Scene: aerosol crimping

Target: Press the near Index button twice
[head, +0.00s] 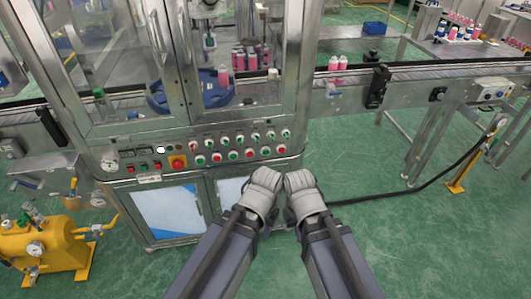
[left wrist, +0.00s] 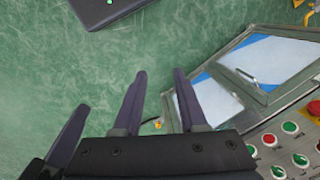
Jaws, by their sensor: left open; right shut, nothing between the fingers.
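The machine's control panel (head: 225,148) carries rows of small red and green buttons; labels are too small to read, so I cannot tell which is the near Index button. Part of the panel shows in the left wrist view (left wrist: 285,150). My left gripper (head: 264,184) and right gripper (head: 299,182) are side by side in front of the panel's lower right, apparently apart from the buttons. Their fingertips are hidden in the head view. In the left wrist view my left gripper (left wrist: 159,76) is open and empty; a dark finger left of it seems to be my right gripper's.
A yellow pressure unit (head: 45,248) stands at the lower left. A black cable (head: 400,192) crosses the floor. Cabinet doors (head: 168,208) are below the panel. The green floor at right is mostly free.

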